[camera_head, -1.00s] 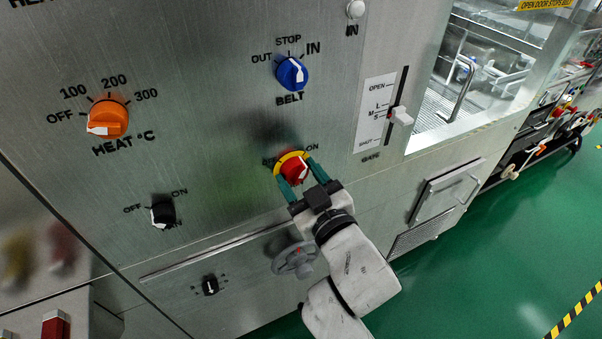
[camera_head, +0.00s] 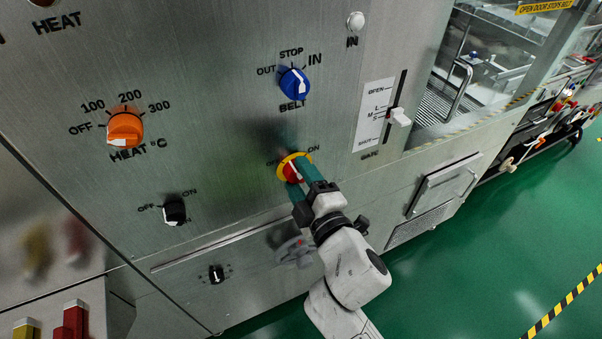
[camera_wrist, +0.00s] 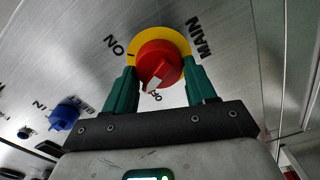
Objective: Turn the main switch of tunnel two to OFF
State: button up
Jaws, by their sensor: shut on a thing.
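The main switch (camera_head: 290,173) is a red knob on a yellow ring, set in the steel panel. OFF stands at its upper left and ON at its upper right in the head view. In the wrist view the red knob (camera_wrist: 158,60) shows, with its white pointer mark at the edge by the word OFF. The word MAIN is beside the ring. My gripper (camera_head: 304,178) is shut on the red knob, with one green finger on each side, as the wrist view (camera_wrist: 162,84) also shows. The fingers and wrist hide part of the knob and ring in the head view.
Around it are a blue BELT knob (camera_head: 294,84), an orange HEAT knob (camera_head: 125,130), a black OFF/ON knob (camera_head: 175,212), a GATE slider (camera_head: 399,117) and a grey handwheel (camera_head: 293,252). Green floor (camera_head: 490,250) lies open at the right.

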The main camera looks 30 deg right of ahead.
jog(key=shift+a+f+n+p, duration=0.1)
jog(key=shift+n+p, duration=0.5)
jog(key=shift+n, duration=1.4)
jog(key=o, duration=1)
jog(key=s+b, duration=0.3)
jog(key=s, duration=0.7)
jog(key=shift+s, duration=0.4)
